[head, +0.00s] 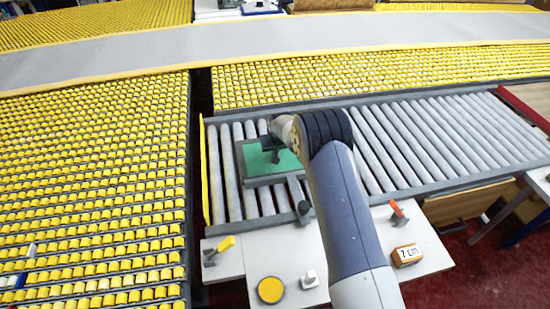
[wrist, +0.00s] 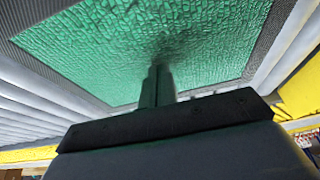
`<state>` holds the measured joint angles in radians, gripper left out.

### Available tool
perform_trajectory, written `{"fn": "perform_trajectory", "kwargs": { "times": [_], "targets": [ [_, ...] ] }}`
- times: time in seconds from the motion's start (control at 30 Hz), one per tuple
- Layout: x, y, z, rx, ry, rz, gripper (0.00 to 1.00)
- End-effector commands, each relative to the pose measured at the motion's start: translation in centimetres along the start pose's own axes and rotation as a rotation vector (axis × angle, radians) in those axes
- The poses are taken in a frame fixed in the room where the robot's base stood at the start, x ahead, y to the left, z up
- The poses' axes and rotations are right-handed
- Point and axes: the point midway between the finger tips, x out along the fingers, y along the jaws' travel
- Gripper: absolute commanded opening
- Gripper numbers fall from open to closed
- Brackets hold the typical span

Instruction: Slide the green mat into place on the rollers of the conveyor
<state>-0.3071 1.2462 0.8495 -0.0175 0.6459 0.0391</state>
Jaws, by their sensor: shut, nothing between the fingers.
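The green mat (head: 262,160) lies on the grey rollers (head: 375,150) of the conveyor, near its left end. It has a dark grey border. In the wrist view the mat (wrist: 190,40) fills the upper part of the picture, with a textured green surface. My gripper (head: 275,155) is over the mat in the head view, and my arm covers the mat's right side. In the wrist view its fingers (wrist: 157,82) are together with nothing between them, and their tips are at or very near the green surface. I cannot tell whether they touch it.
A yellow guide (head: 206,170) stands along the conveyor's left end. The white table (head: 345,255) in front holds a yellow disc (head: 270,290), a small white block (head: 309,280), a red-handled tool (head: 398,212) and an orange block (head: 407,255). Rollers on the right are bare.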

Motion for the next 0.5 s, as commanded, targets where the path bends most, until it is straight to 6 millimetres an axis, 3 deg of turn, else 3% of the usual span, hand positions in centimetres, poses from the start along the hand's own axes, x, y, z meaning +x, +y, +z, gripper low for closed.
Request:
{"fn": "perform_trajectory", "kwargs": {
  "times": [0.23,0.5],
  "targets": [
    [0.1,0.4,0.1,0.001,0.0,0.0,0.0],
    [0.1,2.2,0.3,0.001,0.0,0.001,0.0]
  ]
}}
